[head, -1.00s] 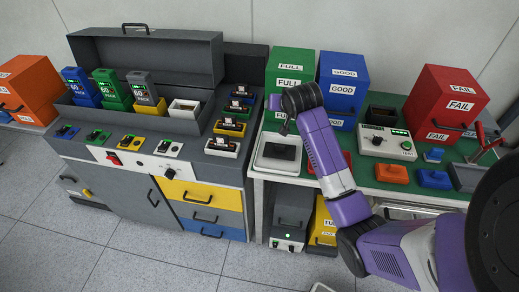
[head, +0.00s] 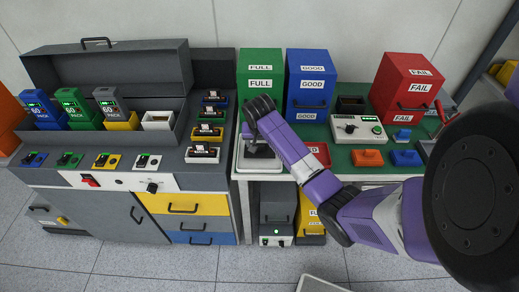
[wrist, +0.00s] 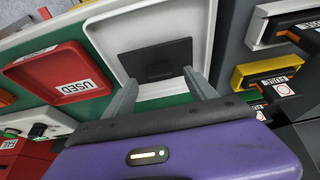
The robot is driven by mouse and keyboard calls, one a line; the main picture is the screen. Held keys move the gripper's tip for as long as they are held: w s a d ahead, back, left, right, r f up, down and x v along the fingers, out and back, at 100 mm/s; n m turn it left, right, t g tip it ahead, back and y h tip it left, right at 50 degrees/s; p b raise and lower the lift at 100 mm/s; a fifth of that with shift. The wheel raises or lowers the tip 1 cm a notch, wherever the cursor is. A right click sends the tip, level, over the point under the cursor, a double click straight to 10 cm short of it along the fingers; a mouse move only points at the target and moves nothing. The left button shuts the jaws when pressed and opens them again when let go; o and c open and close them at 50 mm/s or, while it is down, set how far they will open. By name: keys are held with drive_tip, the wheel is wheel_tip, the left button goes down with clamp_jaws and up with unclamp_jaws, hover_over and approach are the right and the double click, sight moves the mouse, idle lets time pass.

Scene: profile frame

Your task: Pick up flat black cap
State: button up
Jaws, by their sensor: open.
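The flat black cap (wrist: 155,60) is a dark, thin rectangular plate lying in a white tray (wrist: 103,40) in the wrist view. In the head view the cap is mostly covered by my gripper (head: 252,146), which is over the white tray (head: 242,163) at the left end of the green bench. In the wrist view my gripper (wrist: 160,77) is open and empty. Its two grey fingers point toward the cap's near edge, one to each side. I cannot tell how high the fingertips are above the cap.
A red tray marked USED (wrist: 58,75) lies beside the white tray. The grey station (head: 203,178) with several devices stands close on the left. A tester (head: 358,129) sits farther right.

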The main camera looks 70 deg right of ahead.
drive_tip(key=shift+x, duration=0.9)
drive_tip(key=shift+r, duration=0.1)
clamp_jaws()
